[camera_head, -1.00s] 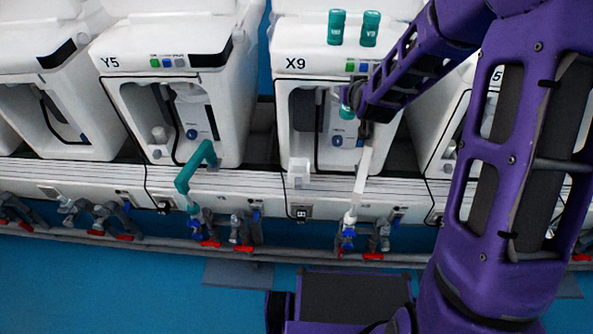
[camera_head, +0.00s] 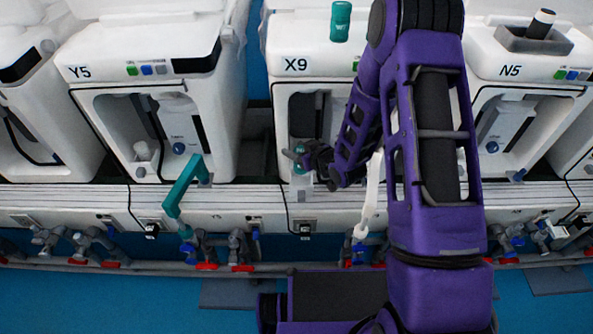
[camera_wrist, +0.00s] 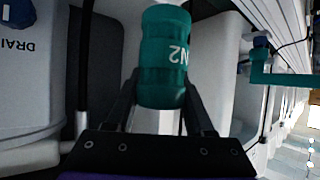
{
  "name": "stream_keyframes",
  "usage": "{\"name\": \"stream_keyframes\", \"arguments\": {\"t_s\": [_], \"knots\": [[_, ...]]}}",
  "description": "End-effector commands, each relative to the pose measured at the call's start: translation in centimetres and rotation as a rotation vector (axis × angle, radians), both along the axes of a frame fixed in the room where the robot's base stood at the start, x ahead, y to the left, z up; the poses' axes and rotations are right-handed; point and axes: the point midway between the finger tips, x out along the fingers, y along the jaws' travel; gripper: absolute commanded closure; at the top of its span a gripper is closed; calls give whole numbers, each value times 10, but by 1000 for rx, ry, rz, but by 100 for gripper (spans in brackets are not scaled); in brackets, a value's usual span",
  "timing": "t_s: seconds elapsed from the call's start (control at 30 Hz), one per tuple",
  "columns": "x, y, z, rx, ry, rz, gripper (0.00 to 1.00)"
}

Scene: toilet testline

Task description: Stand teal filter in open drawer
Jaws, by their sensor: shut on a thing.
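The teal filter (camera_wrist: 163,65) is between the fingers of my gripper (camera_wrist: 162,115) in the wrist view, with a pale mark reading about "N2" on its side. In the head view my gripper (camera_head: 303,158) is in front of the bay of unit X9, low and left of its middle. A bit of the filter shows beside the fingers (camera_head: 300,169). The small white drawer (camera_head: 303,192) juts out at the foot of X9, just below the gripper. Its inside is mostly hidden, and I cannot tell whether the filter touches it.
Another teal filter (camera_head: 340,22) stands on top of X9. A teal pipe (camera_head: 184,190) rises at left, and a white pipe (camera_head: 371,195) stands just right of the gripper. Units Y5 (camera_head: 150,80) and N5 (camera_head: 530,85) flank X9. Valves with red handles (camera_head: 207,266) line the rail below.

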Motion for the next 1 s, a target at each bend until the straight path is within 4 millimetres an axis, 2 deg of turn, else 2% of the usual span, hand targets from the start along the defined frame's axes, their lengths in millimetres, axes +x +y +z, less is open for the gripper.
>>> {"name": "stream_keyframes", "arguments": {"t_s": [0.03, 0.1, 0.27, 0.5, 0.87, 0.9, 1.0], "knots": [[0, 0, -12, -1, 2, 1, 100], [0, 0, -21, -1, 0, 0, 100], [1, 0, -31, -1, 0, 0, 100], [0, 0, -63, -1, 1, -1, 100], [1, 0, -66, -1, -2, -1, 100], [1, 0, -67, -2, -1, -1, 45], [1, 0, -67, -2, -1, -1, 27]]}}
